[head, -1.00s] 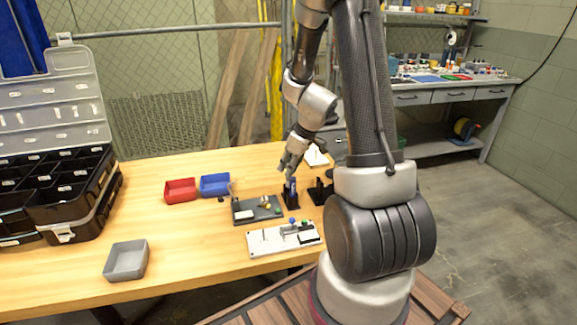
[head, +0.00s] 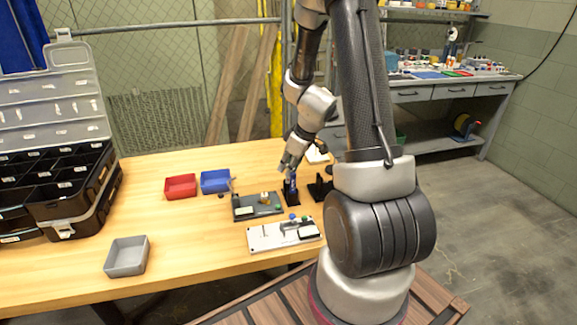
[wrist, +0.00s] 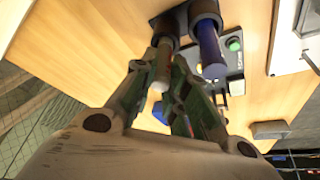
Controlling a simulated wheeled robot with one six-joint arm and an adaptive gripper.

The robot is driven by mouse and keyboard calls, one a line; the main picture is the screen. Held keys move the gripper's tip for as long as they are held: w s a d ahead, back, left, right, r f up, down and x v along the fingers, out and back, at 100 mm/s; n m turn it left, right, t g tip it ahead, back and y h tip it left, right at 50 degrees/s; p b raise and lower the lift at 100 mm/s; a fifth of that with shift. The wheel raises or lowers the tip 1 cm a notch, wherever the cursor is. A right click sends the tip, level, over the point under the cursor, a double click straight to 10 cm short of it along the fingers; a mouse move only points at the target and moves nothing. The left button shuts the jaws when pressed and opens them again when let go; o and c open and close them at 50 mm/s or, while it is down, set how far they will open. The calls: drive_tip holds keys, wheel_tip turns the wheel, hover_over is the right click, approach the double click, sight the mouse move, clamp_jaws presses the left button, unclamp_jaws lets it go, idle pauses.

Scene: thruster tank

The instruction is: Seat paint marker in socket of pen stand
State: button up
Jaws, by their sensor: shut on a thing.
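The pen stand (wrist: 176,18) is black with round sockets, and it also shows on the wooden table in the head view (head: 292,199). A cream-white marker (wrist: 162,62) lies between the fingertips of my gripper (wrist: 160,78), which is shut on it. The marker's far end meets the dark rim of one socket; how deep it sits I cannot tell. A blue marker (wrist: 210,46) stands in the neighbouring socket, close beside my right finger. In the head view my gripper (head: 286,172) is just above the stand, and the held marker is hard to make out.
A dark fixture board (head: 257,207) and a white one (head: 283,236) lie close to the stand. A small black holder (head: 320,189) is to its right. Blue (head: 215,181), red (head: 180,186) and grey (head: 127,257) bins stand farther left. The front middle of the table is clear.

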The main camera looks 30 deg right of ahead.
drive_tip(key=o, duration=0.9)
drive_tip(key=shift+c, duration=0.2)
drive_tip(key=w+v, duration=0.1)
drive_tip(key=v, duration=1.4)
drive_tip(key=shift+a+r, duration=0.3)
drive_tip(key=shift+r, duration=0.25)
